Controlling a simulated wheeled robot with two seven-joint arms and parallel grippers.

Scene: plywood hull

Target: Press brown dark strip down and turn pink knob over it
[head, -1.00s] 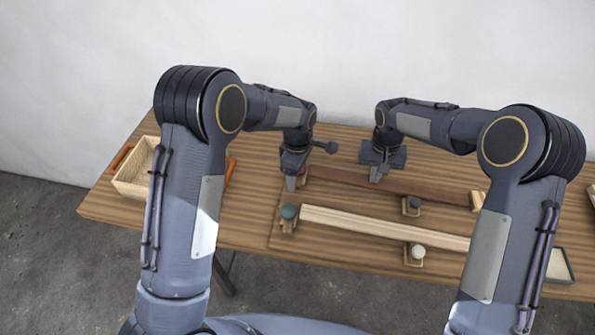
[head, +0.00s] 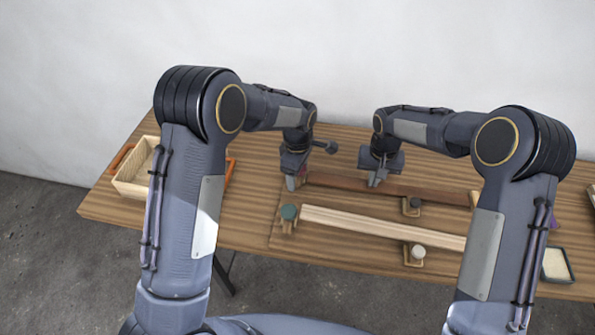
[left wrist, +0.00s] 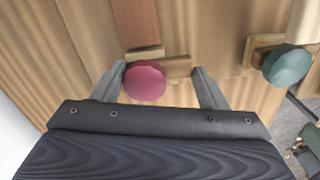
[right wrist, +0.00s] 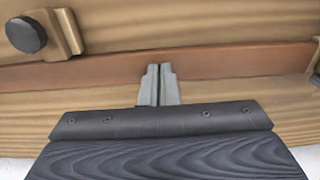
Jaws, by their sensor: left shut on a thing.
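The brown dark strip (head: 430,191) lies along the back of the board. It crosses the right wrist view (right wrist: 80,75), and its end shows in the left wrist view (left wrist: 133,20), by a light wood block. The pink knob (left wrist: 145,82) sits just beyond that end, its wooden bar (left wrist: 178,67) pointing sideways, not across the strip. My left gripper (left wrist: 162,78) has its fingers on either side of the knob and bar; in the head view (head: 291,186) it hides most of them. My right gripper (right wrist: 159,72) is shut, fingertips together at the strip; contact is unclear.
A pale strip (head: 380,226) runs in front, with a teal knob (head: 288,212) at its left end and a grey knob (head: 417,252) beside it. A dark knob (head: 411,203) stands between the strips. A wooden box (head: 127,188) is left, a small tray (head: 571,279) right.

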